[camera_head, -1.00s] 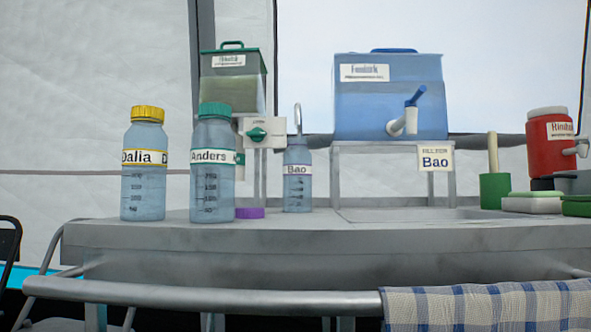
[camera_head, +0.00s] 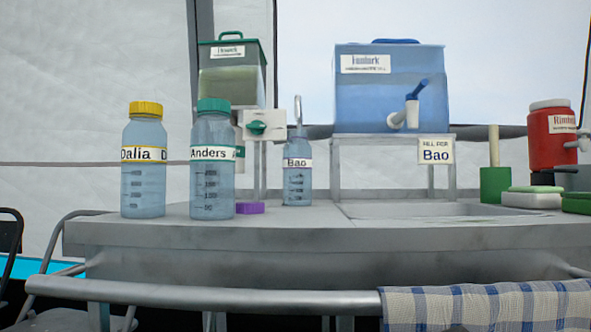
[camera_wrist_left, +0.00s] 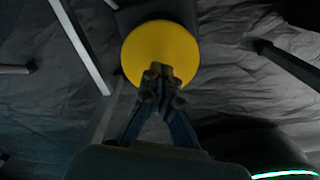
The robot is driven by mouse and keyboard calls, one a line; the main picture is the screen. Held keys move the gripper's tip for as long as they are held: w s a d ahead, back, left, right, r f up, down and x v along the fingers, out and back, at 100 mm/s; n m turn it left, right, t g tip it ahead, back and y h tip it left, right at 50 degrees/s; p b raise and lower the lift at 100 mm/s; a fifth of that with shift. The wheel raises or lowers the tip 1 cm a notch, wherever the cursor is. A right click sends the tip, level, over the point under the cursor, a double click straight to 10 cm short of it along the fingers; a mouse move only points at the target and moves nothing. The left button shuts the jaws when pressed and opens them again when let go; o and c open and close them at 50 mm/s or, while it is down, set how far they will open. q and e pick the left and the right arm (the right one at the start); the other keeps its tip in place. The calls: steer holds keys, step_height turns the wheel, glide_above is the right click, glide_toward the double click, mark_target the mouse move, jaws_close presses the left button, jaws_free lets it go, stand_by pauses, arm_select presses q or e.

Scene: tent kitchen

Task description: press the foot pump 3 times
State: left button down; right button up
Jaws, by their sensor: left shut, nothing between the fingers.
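The foot pump shows in the left wrist view as a round yellow pad (camera_wrist_left: 160,42) on a dark base. It is seen from above, near a pale crumpled ground sheet. My left gripper (camera_wrist_left: 160,73) is shut and empty, with its fingertips overlapping the near half of the pad. I cannot tell whether the tips touch it or hover just over it, nor how far the pad is pressed. Neither the pump nor my grippers show in the head view.
Metal legs (camera_wrist_left: 82,45) stand left of the pump, and a dark bar (camera_wrist_left: 290,65) lies to the right. Above, the grey counter (camera_head: 300,238) holds labelled bottles, a blue water tank (camera_head: 388,100) and a sink. A rail with a checked towel (camera_head: 490,305) runs along its front.

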arm_select(q)
steer(key=shift+f, duration=0.15)
steer(key=shift+f+b, duration=1.95)
steer(key=shift+f, duration=0.85)
steer(key=shift+r, duration=0.1)
steer(key=shift+r+p, duration=2.7)
steer(key=shift+r, duration=0.15)
